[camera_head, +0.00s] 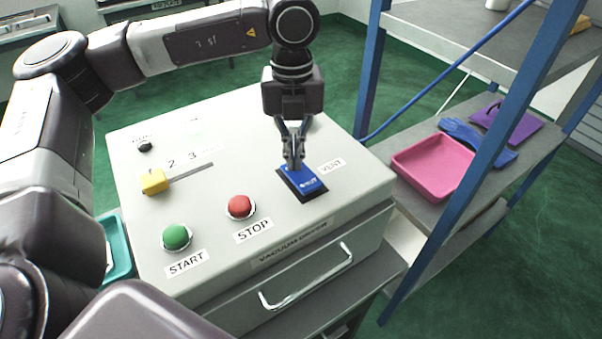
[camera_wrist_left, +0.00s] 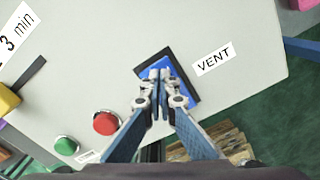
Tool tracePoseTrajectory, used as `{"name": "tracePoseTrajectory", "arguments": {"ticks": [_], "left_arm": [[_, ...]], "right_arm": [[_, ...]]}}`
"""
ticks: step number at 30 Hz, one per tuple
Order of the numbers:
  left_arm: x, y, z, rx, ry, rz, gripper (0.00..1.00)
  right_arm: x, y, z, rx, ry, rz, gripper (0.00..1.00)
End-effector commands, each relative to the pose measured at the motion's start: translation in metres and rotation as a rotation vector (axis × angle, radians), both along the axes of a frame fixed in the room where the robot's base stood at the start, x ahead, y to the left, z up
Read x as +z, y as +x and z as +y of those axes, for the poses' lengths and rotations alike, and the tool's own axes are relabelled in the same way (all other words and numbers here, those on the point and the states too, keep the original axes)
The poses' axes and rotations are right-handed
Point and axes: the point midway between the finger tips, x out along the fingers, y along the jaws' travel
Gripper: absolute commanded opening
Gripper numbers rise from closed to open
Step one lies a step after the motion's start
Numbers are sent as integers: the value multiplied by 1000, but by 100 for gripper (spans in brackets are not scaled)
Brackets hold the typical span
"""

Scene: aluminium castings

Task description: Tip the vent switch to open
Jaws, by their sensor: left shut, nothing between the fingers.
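The vent switch (camera_head: 304,181) is a blue rocker in a black frame on the sloped top of the white vacuum dryer (camera_head: 215,140), beside a VENT label (camera_head: 331,165). My left gripper (camera_head: 294,165) points down over the switch with its fingers shut and empty. The tips are at the far part of the blue rocker; I cannot tell whether they touch it. In the left wrist view the gripper (camera_wrist_left: 160,74) covers part of the vent switch (camera_wrist_left: 184,80). Which way the rocker is tipped is unclear. My right gripper is not in view.
A red STOP button (camera_head: 240,206), a green START button (camera_head: 176,236) and a yellow slider knob (camera_head: 154,181) are on the same panel. A drawer handle (camera_head: 306,277) projects below. A blue-framed shelf at right holds a pink tray (camera_head: 436,166) and blue gloves (camera_head: 470,139).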

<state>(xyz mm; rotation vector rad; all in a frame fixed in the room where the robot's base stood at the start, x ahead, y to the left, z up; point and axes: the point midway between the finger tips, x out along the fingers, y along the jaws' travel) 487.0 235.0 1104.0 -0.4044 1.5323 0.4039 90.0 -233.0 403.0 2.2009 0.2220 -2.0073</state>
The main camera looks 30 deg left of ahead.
Motion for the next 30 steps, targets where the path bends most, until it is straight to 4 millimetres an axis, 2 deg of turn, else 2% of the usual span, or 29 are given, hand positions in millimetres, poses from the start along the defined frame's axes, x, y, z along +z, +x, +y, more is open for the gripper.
{"name": "tracePoseTrajectory", "arguments": {"ticks": [8, 30], "left_arm": [[6, 0, 0, 0, 0, 0, 0], [65, 0, 0, 0, 0, 0, 0]], "right_arm": [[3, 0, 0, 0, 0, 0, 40], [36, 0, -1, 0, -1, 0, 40]]}}
